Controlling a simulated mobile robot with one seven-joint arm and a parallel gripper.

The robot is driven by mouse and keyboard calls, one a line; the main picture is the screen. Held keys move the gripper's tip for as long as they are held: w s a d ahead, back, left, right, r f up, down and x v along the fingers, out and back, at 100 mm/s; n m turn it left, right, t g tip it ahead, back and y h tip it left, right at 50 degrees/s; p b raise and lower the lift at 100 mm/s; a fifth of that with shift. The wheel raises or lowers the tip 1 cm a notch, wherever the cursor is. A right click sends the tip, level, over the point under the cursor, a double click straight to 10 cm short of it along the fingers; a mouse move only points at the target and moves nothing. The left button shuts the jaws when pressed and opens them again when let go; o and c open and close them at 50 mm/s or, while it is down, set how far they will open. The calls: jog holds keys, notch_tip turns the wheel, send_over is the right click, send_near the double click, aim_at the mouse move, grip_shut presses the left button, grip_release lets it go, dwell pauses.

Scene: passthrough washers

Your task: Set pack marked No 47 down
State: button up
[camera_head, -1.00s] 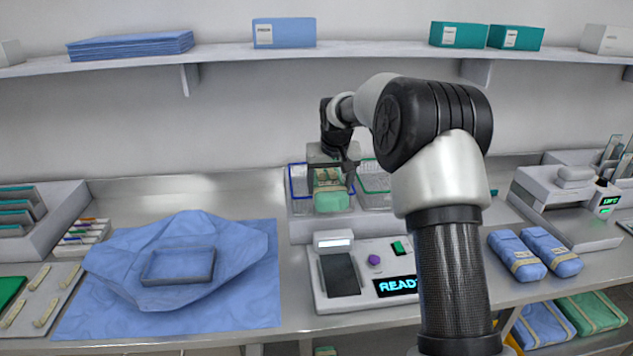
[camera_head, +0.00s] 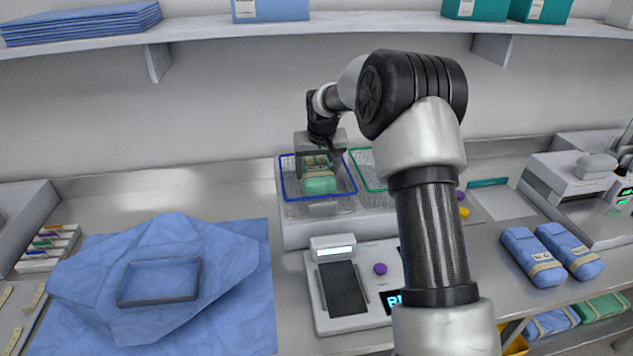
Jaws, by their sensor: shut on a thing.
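A green pack with a tan band (camera_head: 319,184) is held in my gripper (camera_head: 318,158), which is shut on it. Its marking is too small to read. The pack is at the blue-rimmed wire basket (camera_head: 289,193), within the outline of its rim. I cannot tell whether the pack touches the basket floor. A green-rimmed wire basket (camera_head: 366,175) stands just to the right, partly hidden by my arm. Both baskets sit on a grey stand (camera_head: 300,234).
A device with a dark pad (camera_head: 343,287) and purple button stands in front of the baskets. Blue wrap with a tray (camera_head: 160,280) lies at left. Two blue packs (camera_head: 532,257) and a white machine (camera_head: 575,190) are at right. A shelf (camera_head: 200,35) runs above.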

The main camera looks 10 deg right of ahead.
jog(key=shift+w+f, duration=0.1)
jog(key=shift+f, duration=2.25)
jog(key=o, duration=1.4)
